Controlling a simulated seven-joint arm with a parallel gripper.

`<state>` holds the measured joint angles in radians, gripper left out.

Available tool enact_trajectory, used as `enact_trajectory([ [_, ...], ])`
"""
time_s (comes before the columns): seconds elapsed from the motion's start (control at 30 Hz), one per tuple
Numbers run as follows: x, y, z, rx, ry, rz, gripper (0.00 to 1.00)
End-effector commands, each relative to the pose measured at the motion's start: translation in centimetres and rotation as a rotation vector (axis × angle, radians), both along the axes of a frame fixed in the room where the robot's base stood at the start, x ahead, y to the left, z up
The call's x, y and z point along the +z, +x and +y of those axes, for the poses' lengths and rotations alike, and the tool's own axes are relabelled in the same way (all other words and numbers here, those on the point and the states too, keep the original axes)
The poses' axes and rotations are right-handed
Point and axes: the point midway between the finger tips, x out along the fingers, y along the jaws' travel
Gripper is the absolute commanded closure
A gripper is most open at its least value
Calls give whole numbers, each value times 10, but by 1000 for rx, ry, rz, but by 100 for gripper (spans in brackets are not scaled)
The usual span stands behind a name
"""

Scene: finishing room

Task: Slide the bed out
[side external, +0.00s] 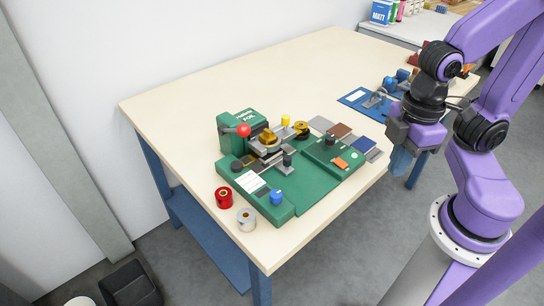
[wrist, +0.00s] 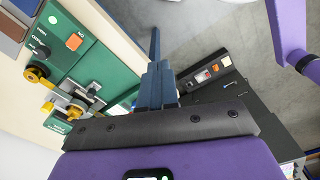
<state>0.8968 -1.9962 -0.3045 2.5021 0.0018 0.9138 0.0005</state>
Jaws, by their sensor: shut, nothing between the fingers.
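The green foil machine (side external: 315,195) lies on the table, with a red ball-ended lever (side external: 243,130) at its back left. A grey metal slide, likely the bed (side external: 284,169), sits in its middle below the gold-coloured head, with a dark knob (side external: 287,159) at its front. My gripper (side external: 400,164) is shut and empty, beyond the table's right front edge and apart from the machine. Its blue fingers (wrist: 158,72) show in the wrist view.
A red roll (side external: 224,197) and a silver roll (side external: 246,219) stand near the front left edge. Colour sample plates (side external: 341,130) lie behind the machine. A blue-based device (side external: 372,102) stands at the back right. The left and back of the table (side external: 190,100) are clear.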

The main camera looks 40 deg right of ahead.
Motion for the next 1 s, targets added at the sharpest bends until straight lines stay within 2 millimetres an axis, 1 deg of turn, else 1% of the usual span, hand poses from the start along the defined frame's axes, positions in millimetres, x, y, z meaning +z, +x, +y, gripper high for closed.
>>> enact_trajectory([
  [0.23,0,0,0,0,0,0,100],
  [0.27,0,0,0,0,0,0,90],
  [0.3,0,1,0,-1,0,0,77],
  [0.37,1,4,3,-7,-1,1,58],
  [0.4,3,9,5,-14,-2,0,50],
  [0.47,5,19,11,-30,-3,0,50],
  [0.57,11,47,23,-67,-7,1,50],
  [0.73,20,111,40,-141,-14,5,50],
  [0.87,23,163,43,-196,-19,9,50],
  [0.9,23,179,42,-212,-20,10,50],
  [1.0,23,216,36,-252,-23,13,50],
])
